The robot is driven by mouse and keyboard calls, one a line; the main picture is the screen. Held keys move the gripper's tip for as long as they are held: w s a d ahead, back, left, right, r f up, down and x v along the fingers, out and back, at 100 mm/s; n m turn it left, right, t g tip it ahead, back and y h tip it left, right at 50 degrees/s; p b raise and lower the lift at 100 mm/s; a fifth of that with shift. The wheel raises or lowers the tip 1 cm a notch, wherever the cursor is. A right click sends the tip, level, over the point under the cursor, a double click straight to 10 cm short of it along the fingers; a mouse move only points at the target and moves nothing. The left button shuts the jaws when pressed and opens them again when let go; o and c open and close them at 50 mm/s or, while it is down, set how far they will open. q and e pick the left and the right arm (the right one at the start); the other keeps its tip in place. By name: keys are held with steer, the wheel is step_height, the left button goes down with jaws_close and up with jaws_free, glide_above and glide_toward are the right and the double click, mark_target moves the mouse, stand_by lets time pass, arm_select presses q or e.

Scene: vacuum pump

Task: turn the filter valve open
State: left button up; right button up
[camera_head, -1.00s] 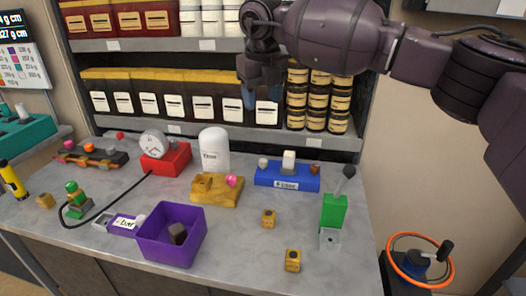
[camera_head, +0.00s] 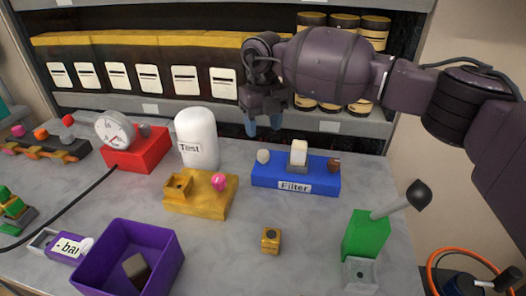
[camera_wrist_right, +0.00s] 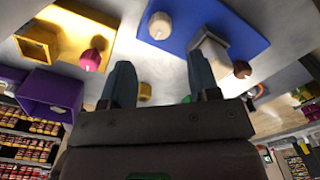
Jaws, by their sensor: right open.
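The blue filter block (camera_head: 262,179), labelled "Filter", stands on the bench right of centre. My right gripper (camera_head: 263,124) is open and empty, shown above and left of the handle in the head view. In the right wrist view, the handle (camera_wrist_right: 210,52) shows just past the right finger, apart from the open jaws (camera_wrist_right: 162,80). My left gripper is out of view.
A yellow block (camera_head: 202,198) with a pink knob, a white dome (camera_head: 196,140) and a red gauge block (camera_head: 136,155) stand to the left. An open purple box (camera_head: 160,262) is in front. A green block with a lever (camera_head: 365,238) stands front right.

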mark_target(263, 151)
step_height(263, 151, down, 9)
steer(key=shift+r+b, duration=0.2)
steer(key=shift+b, duration=0.45)
steer(key=c, duration=0.9)
